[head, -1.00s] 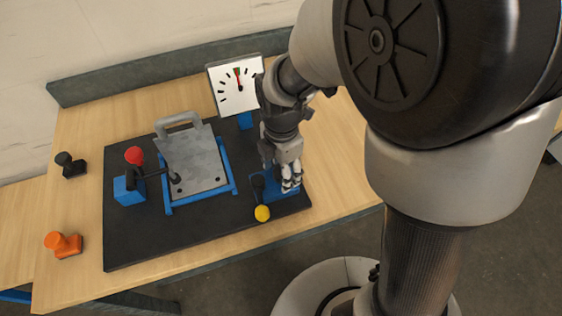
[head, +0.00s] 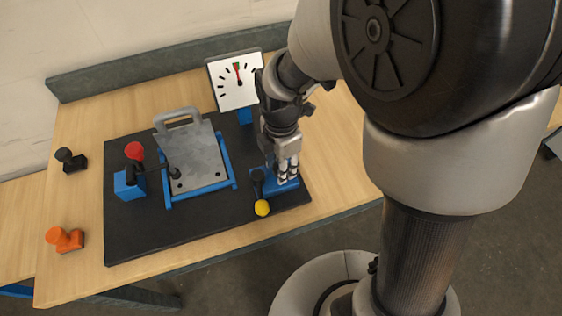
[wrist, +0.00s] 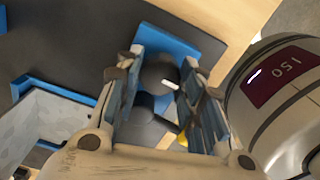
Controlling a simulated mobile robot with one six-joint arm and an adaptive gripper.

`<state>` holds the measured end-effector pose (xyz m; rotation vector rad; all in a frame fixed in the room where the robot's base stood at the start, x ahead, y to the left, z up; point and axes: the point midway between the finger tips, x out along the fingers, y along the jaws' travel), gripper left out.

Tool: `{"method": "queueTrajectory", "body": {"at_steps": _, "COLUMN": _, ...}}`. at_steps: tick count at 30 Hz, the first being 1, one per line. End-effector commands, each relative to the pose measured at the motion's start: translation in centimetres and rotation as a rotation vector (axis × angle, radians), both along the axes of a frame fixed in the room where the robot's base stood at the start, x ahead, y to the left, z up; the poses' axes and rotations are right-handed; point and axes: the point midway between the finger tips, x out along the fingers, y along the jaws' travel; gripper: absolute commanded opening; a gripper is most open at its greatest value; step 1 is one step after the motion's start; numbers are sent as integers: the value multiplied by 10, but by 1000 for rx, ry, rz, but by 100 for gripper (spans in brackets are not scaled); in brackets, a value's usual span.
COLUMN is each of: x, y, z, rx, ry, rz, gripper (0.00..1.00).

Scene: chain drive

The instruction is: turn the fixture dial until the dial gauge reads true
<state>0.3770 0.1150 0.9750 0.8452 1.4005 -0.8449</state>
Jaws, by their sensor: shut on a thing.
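The dial gauge (head: 222,95) stands upright behind the fixture, with a white face and black ticks. Its red needle points nearly straight up, at or close to a small green mark; I cannot tell exact alignment. My gripper (head: 287,180) points down over a blue block (head: 259,191) at the right of the fixture. In the wrist view my gripper (wrist: 166,85) is shut on a dark round knob (wrist: 158,72), the dial, above the blue block. The fingers mostly hide the dial in the head view.
A dark lever with a yellow ball (head: 262,208) sits just in front of my gripper. A grey plate (head: 196,160) lies in a blue frame on the black board (head: 135,235). A red-knobbed clamp (head: 134,151), black piece (head: 70,160) and orange piece (head: 65,239) are left.

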Motion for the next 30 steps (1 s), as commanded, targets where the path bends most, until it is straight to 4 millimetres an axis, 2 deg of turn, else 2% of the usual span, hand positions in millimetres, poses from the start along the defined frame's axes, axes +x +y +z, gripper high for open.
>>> {"method": "queueTrajectory", "body": {"at_steps": 21, "x": 0, "y": 0, "z": 1, "rx": -2, "ry": 1, "rz": -523, "gripper": 11}}
{"method": "queueTrajectory", "body": {"at_steps": 30, "x": 0, "y": 0, "z": 0, "rx": -1, "ry": 0, "rz": -648, "gripper": 11}}
